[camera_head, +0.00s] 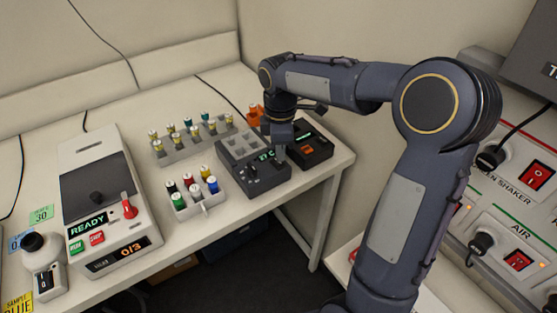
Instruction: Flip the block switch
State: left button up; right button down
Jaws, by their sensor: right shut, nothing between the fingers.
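A dark grey block device (230,177) with light grey wells on top and a small green display stands on the bench near its right end. Its front panel carries a small knob or switch (252,168); its setting is too small to tell. My right gripper (279,155) points down at the right edge of this device, beside the display. It is shut and holds nothing. It partly covers the display and the gap to the black device with an orange-red part (312,152) on the right. I cannot tell whether the fingertips touch anything. My left gripper is out of view.
A rack of capped vials (172,158) and a small rack of coloured-cap bottles (203,207) stand left of the block device. A large white machine (76,152) reading READY stands further left. A panel with red rocker switches (537,175) is at the right.

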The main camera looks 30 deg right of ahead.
aim_at(280, 163)
jog(key=shift+f+b, duration=0.55)
jog(key=shift+f, duration=0.35)
notch_tip(280, 163, up, 7)
jog(key=p, duration=0.6)
jog(key=shift+r+p, duration=0.1)
jog(key=shift+p, duration=0.25)
dwell(0.3)
